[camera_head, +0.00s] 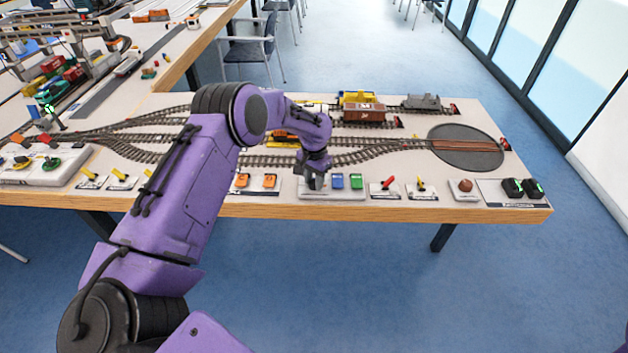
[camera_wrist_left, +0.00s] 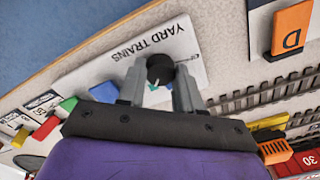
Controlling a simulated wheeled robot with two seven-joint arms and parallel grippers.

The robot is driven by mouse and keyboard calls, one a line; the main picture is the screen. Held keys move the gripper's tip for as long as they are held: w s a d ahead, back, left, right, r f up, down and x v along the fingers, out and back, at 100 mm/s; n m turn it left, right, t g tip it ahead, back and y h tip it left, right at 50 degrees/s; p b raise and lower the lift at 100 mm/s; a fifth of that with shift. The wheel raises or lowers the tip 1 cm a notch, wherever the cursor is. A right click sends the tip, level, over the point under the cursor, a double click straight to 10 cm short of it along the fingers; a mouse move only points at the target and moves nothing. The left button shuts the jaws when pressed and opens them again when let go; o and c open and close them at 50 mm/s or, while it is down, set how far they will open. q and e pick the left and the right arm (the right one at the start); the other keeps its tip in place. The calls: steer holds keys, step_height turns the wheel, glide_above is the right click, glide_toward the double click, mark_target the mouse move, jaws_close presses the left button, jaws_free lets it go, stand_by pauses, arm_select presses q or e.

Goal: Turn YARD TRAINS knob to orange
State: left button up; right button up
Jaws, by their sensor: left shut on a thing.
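The YARD TRAINS plate (camera_wrist_left: 185,47) is white with black lettering, upside down in the left wrist view. Its small round black knob (camera_wrist_left: 160,70) sits between the fingertips of my left gripper (camera_wrist_left: 160,82), which is shut on it. A small light mark shows near the knob's lower edge; which way the knob points is unclear. In the head view, my left gripper (camera_head: 316,182) is at the left part of the control panel (camera_head: 345,195), hiding the knob. The panel carries a blue block (camera_head: 337,181) and a green block (camera_head: 356,181). My right gripper is not in view.
Orange blocks (camera_head: 241,181) stand left of the panel; one marked D (camera_wrist_left: 291,28) shows in the wrist view. A red lever (camera_head: 389,184) and yellow lever (camera_head: 420,185) are to the right. Tracks, an orange engine (camera_head: 284,138) and a brown wagon (camera_head: 364,113) lie behind.

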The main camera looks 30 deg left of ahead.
mark_target(314, 182)
arm_select(q)
steer(key=m, duration=0.6)
steer(key=shift+m+b, duration=0.3)
steer(key=shift+b, duration=0.1)
stand_by(0.4)
steer(key=o, duration=1)
steer(key=shift+o, duration=0.2)
step_height(314, 182, up, 11)
steer(key=b, duration=0.1)
steer(key=shift+f, duration=0.2)
